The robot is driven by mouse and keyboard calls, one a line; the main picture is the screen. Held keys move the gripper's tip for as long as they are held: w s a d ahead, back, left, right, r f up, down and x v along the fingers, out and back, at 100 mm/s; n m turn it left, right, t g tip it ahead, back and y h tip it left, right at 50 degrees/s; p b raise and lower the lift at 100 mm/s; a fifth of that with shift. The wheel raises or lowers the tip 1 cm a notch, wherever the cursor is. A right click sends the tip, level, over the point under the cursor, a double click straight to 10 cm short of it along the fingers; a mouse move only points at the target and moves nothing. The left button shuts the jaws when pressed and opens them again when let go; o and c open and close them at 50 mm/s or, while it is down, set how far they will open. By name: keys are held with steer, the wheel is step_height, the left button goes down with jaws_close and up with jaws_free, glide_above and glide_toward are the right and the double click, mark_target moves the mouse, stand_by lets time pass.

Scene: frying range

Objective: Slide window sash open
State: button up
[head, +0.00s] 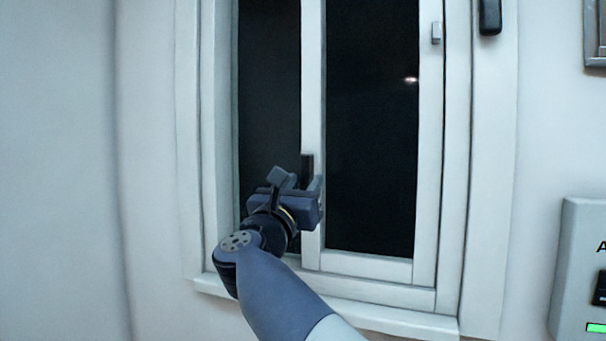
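A white-framed sliding window fills the middle of the head view, with dark panes. Its right-hand sash (370,264) has a white upright stile near the window's middle. A small dark upright handle (307,164) is on that stile. My gripper (299,182) is at the handle, in front of the stile, with its fingers apart. One finger is left of the handle and the other is right of it. The gripper hides the handle's lower part, and I cannot tell whether the fingers touch it. The left pane (268,90) is dark and narrower in view.
A white sill (400,318) runs below the window. A small light catch (436,33) is on the sash's right stile, and a black fitting (490,16) is on the frame at upper right. A grey panel box (575,260) is on the right wall. The left wall is bare.

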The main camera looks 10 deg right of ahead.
steer(key=shift+w+d+r, duration=0.15)
steer(key=shift+w+d, duration=0.05)
steer(key=shift+w, duration=0.1)
steer(key=shift+c, duration=0.4)
jaws_close()
